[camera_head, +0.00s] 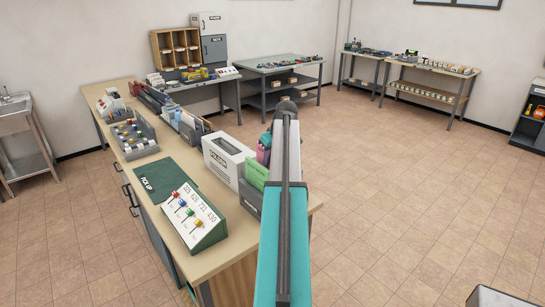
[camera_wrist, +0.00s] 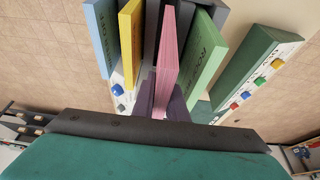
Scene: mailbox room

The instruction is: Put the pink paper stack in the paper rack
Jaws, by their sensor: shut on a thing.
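In the wrist view the pink paper stack (camera_wrist: 168,48) stands on edge between the dark fingers of my gripper (camera_wrist: 163,95), which is shut on it. It runs between the grey walls of what looks like the paper rack (camera_wrist: 152,22). A yellow piece (camera_wrist: 130,40) and a blue piece (camera_wrist: 102,35) are to its left, and a green piece (camera_wrist: 201,50) is to its right. In the head view a bit of pink (camera_head: 264,142) shows beside my arm, above a grey holder (camera_head: 250,198). I cannot tell how deep the stack sits.
A white box (camera_head: 229,160) stands behind the grey holder on the wooden counter. Sorting trays (camera_head: 135,138) are farther along. Open tiled floor (camera_head: 420,200) is to the right.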

